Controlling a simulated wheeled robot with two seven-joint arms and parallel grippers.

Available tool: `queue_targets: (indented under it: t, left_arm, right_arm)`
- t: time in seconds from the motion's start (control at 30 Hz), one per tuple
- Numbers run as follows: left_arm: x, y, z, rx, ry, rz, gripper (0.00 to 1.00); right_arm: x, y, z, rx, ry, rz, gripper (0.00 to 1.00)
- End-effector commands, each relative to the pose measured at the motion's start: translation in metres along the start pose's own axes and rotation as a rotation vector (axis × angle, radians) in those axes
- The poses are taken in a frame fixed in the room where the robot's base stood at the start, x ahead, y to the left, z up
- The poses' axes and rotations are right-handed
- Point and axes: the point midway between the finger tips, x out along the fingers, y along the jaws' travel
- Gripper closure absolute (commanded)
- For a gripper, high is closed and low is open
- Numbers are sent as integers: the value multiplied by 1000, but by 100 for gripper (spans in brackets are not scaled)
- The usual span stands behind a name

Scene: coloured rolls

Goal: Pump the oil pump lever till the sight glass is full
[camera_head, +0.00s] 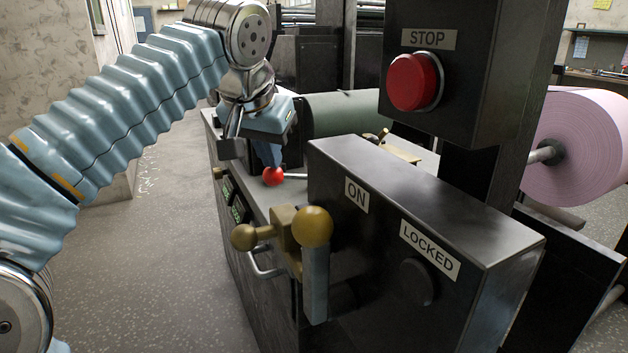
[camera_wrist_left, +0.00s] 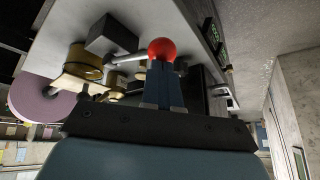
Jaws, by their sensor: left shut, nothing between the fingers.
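The lever's red ball knob (camera_head: 273,176) sits at the end of a pale rod over the grey machine top. The rod runs right, behind the dark panel. In the left wrist view the knob (camera_wrist_left: 162,49) is just beyond the fingertips, and its rod (camera_wrist_left: 128,57) leads to a dark block. My left gripper (camera_head: 270,160) is shut with nothing between its blue fingers. Its tips are at the knob from above; I cannot tell whether they touch. The fingers (camera_wrist_left: 163,78) look closed together in the wrist view. I cannot make out a sight glass or its level. My right gripper is out of view.
The dark panel (camera_head: 420,235) with ON and LOCKED labels stands close right of the lever. A brass-knobbed handle (camera_head: 312,228) juts from its near end. The red STOP button (camera_head: 414,81) is above. A pink roll (camera_head: 580,145) is at right. Open floor (camera_head: 150,270) lies left.

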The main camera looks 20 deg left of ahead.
Motion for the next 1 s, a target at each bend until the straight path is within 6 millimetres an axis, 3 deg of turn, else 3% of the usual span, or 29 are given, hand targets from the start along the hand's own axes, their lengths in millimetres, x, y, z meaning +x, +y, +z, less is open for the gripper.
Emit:
queue_targets:
  t: [1.0]
  left_arm:
    - [36,0,24,1,0,0,100]
  right_arm:
    - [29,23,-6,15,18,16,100]
